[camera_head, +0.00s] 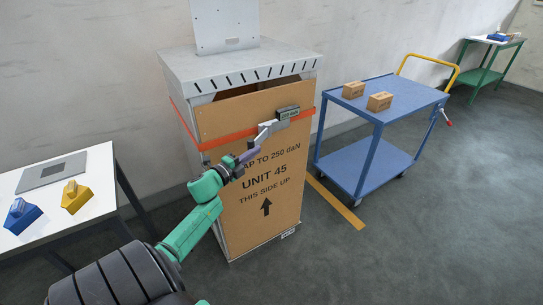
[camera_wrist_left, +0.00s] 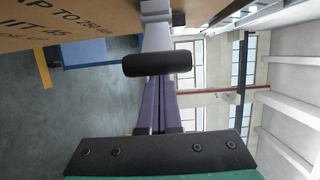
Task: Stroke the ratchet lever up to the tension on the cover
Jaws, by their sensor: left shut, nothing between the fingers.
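A tall brown cardboard cover (camera_head: 262,185) reads "AP TO 250 daN", "UNIT 45" and "THIS SIDE UP". An orange strap (camera_head: 226,138) runs around it near the top. A dark ratchet body (camera_head: 288,113) with a small lettered display sits on the strap; its reading is too small to be sure of. The grey ratchet lever (camera_head: 264,134) slants down and left from it. In the left wrist view the lever (camera_wrist_left: 157,36) ends in a black crosswise grip (camera_wrist_left: 157,64). My left gripper (camera_head: 247,156) is shut and empty, its purple fingers (camera_wrist_left: 161,88) right at the grip; contact is unclear.
A blue trolley (camera_head: 397,113) with two small cartons stands to the right. A white table (camera_head: 105,160) with a yellow block and a blue block is at left. A green table (camera_head: 483,72) stands far back right. The floor at right is clear.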

